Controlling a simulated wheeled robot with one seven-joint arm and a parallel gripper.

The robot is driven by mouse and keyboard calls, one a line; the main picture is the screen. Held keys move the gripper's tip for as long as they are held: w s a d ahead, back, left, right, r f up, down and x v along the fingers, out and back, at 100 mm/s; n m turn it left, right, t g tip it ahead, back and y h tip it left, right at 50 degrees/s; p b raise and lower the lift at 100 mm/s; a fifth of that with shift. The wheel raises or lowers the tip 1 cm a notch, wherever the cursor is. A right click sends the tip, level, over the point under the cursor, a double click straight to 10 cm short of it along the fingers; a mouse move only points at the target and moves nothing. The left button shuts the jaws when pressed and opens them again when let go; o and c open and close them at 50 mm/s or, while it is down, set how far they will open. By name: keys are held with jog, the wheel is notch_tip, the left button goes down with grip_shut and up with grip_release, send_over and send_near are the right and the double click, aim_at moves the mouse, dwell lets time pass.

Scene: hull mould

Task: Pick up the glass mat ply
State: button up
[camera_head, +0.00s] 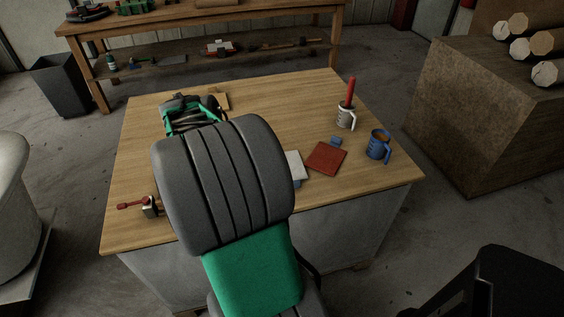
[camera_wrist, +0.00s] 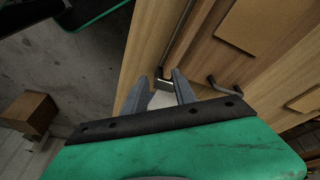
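A pale, whitish flat piece (camera_head: 297,165) lies on the wooden table, partly hidden behind my arm in the head view. It looks like the glass mat ply, but I cannot be sure. In the wrist view my gripper (camera_wrist: 159,76) has its two grey fingers apart, over the wooden tabletop near an edge. A pale patch shows between the finger bases; I cannot tell what it is. In the head view my arm hides much of the table's middle, and the fingertips are not clear.
On the table (camera_head: 270,103) are a red-brown square (camera_head: 325,158), a small blue piece (camera_head: 336,141), a white mug (camera_head: 345,117) with a red stick, a blue mug (camera_head: 379,145) and a red-handled tool (camera_head: 134,205). A tan plate (camera_wrist: 257,22) lies near my gripper.

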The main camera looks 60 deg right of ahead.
jog(key=s+d+f+m+g, duration=0.2)
jog(key=s+d+m, duration=0.6)
jog(key=s+d, duration=0.15)
jog(key=x, duration=0.4)
jog(key=w+x, duration=0.1)
jog(key=x, duration=0.1)
jog(key=shift+d+f+p, duration=0.2)
jog(key=shift+d+p, duration=0.15)
jog(key=shift+d, duration=0.05)
jog(key=shift+w, duration=0.1)
grip_shut()
